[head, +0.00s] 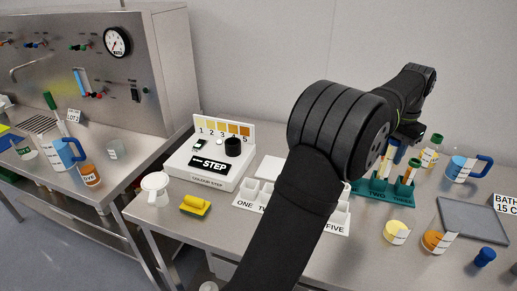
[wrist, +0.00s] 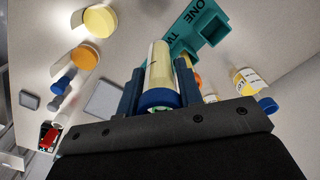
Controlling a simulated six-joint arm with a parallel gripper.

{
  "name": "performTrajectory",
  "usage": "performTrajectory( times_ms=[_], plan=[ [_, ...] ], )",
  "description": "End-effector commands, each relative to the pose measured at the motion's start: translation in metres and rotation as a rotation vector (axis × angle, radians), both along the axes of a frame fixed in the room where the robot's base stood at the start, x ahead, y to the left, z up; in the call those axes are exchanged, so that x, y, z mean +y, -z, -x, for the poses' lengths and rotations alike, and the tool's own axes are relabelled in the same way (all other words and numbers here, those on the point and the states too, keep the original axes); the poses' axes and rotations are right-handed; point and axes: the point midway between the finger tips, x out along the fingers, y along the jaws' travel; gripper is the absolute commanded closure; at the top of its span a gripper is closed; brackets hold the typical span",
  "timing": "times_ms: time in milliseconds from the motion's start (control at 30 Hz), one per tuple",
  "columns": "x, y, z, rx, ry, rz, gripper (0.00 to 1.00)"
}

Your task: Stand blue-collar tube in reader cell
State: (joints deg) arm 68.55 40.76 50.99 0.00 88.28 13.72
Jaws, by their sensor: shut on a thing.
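The blue-collar tube (wrist: 160,66), with pale yellow contents, sits between the two fingers of my gripper (wrist: 160,80) in the wrist view, its blue collar toward the camera. My gripper is shut on it. In the head view my arm hides most of the gripper, which is over the teal rack (head: 372,193) at the right. I cannot tell whether the tube's lower end is clear of the rack. The reader (head: 207,168) is a white box marked COLOUR STEP, left of my arm. A dark round cell (head: 233,147) stands on its top.
A white numbered rack (head: 250,197) lies partly behind my arm. Blue jug (head: 462,168), grey plate (head: 472,222) and lidded jars (head: 397,232) are at the right.

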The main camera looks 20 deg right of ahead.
Motion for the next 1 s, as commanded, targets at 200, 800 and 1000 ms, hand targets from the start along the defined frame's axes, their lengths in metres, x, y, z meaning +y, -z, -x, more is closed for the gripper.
performTrajectory(
  times_ms=[200,800,1000],
  plan=[
    [0.035,-0.009,-0.067,-0.001,-0.140,0.001,0.89],
    [0.219,-0.040,-0.263,-0.003,-0.659,0.001,0.89],
    [0.256,-0.045,-0.286,-0.003,-0.743,0.000,0.89]
  ],
)
